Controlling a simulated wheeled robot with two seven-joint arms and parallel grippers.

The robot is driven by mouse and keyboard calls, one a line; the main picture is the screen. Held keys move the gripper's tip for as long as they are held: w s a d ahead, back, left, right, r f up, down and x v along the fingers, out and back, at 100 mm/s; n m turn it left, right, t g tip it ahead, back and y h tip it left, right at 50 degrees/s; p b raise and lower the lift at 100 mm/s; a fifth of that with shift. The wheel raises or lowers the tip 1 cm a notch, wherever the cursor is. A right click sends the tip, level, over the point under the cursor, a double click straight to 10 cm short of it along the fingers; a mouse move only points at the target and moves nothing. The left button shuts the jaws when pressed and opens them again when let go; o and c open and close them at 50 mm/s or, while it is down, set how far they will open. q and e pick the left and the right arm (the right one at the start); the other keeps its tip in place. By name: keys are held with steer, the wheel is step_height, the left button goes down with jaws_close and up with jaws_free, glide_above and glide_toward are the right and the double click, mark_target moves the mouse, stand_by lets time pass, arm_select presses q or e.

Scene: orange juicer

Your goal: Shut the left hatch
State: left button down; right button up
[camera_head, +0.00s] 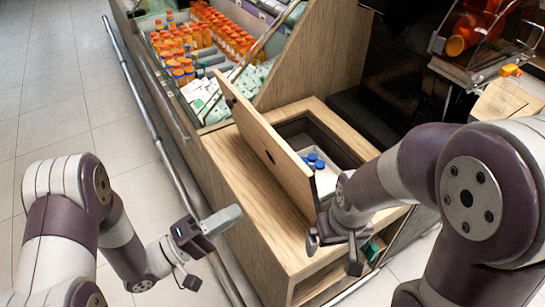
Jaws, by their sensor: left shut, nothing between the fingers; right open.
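The hatch (262,140) is a light wooden panel with a small dark slot, standing tilted up on the wooden counter. The dark-lined opening (330,139) beside it is uncovered, with blue-capped items (313,160) inside. My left gripper (228,217) is shut and empty, left of the counter and apart from the hatch. My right gripper (334,254) is open, with its fingers pointing down near the hatch's near end. I cannot tell whether it touches the panel. My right arm hides part of the opening's right side.
A display case (262,45) with rows of orange bottles (205,35) stands behind the counter. A metal rail (150,118) runs along the left. A juicer machine (478,35) is at the back right. The tiled floor at left is clear.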

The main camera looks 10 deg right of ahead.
mark_target(301, 170)
arm_select(q)
steer(key=shift+n, duration=0.4)
steer(key=x, duration=0.4)
steer(key=p+x, duration=0.1)
steer(key=x, duration=0.9)
steer(key=shift+s+d+r+p, duration=0.25)
steer(key=shift+r+p, duration=0.1)
steer(key=shift+r, duration=0.1)
arm_select(e)
steer(key=shift+s+d+r, duration=0.1)
steer(key=shift+d+r, duration=0.05)
steer(key=shift+r, duration=0.3)
steer(key=shift+s+d+r, duration=0.1)
steer(key=shift+r, duration=0.35)
arm_select(q)
steer(key=shift+r, duration=0.1)
